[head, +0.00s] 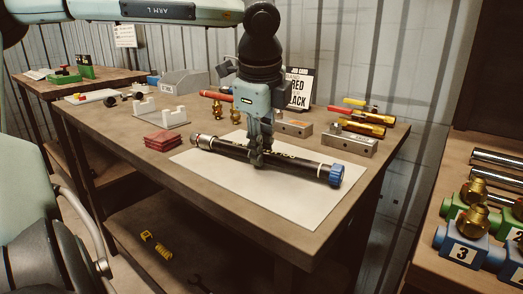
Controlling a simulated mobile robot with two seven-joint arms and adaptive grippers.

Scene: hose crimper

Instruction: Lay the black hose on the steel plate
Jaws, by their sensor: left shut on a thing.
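The black hose (231,150) shows in the head view with pale lettering, a metal fitting at its left end and a blue end at its right. My left gripper (257,158) comes down from above and is shut on the hose near its middle. The hose is roughly level, over a pale flat sheet (286,207) on the workbench that looks like the steel plate. I cannot tell whether the hose touches it. The fingers hide a short part of the hose. My right gripper is not in view.
Red blocks (163,140) and a white cradle (160,113) stand left of the plate. Metal blocks with brass fittings (348,143) and a job card (299,87) stand behind. A side table (424,246) at right holds numbered blocks (461,248). The bench's front left is clear.

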